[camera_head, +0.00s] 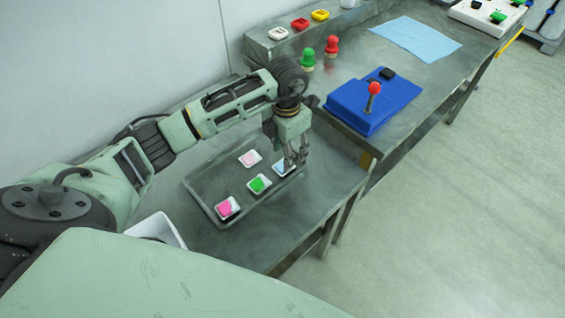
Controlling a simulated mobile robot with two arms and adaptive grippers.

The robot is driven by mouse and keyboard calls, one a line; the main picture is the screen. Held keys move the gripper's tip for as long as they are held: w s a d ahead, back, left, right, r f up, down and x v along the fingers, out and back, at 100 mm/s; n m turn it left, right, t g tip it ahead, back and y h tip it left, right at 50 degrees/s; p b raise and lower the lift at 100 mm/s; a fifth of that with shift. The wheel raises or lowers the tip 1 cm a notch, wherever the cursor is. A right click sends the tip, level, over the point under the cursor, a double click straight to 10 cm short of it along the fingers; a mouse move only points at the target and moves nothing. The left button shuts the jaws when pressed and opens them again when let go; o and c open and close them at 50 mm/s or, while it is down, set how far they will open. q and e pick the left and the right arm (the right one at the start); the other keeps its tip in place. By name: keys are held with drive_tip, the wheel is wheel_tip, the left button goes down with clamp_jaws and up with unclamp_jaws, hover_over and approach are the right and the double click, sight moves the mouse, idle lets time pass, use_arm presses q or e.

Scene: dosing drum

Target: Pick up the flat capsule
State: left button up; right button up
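Several small white pieces with coloured tops lie in a shallow grey metal tray (196,190): a light pink one (250,159), a green one (259,184), a bright pink one (228,207) and a light blue one (281,170). I cannot tell which of them is the flat capsule. My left gripper (296,162) points down at the tray's right end, right by the light blue piece and partly covering it. Its fingers are small here; I cannot tell if they hold anything. My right gripper is out of view.
A white bin (157,229) stands at the tray's near left. On the adjoining bench are a blue box with a red-knobbed lever (372,95), green (307,60) and red (332,46) knob-shaped pieces, and a light blue sheet (416,39). Bare bench lies right of the tray.

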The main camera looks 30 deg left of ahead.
sight(282, 164)
use_arm(q)
drive_tip(key=shift+s+a+f+p, duration=0.15)
drive_tip(key=shift+f+p, duration=0.2)
drive_tip(key=shift+f, duration=0.3)
drive_tip(key=shift+s+a+f+p, duration=0.15)
drive_tip(key=shift+f+p, duration=0.2)
drive_tip(key=shift+f, duration=0.25)
drive_tip(key=shift+w+a+f, duration=0.1)
drive_tip(key=shift+f, duration=0.5)
drive_tip(key=shift+w+a+f, duration=0.1)
drive_tip(key=shift+f, duration=0.45)
drive_tip(key=shift+d, duration=0.1)
drive_tip(key=c, duration=0.7)
drive_tip(key=shift+c, duration=0.2)
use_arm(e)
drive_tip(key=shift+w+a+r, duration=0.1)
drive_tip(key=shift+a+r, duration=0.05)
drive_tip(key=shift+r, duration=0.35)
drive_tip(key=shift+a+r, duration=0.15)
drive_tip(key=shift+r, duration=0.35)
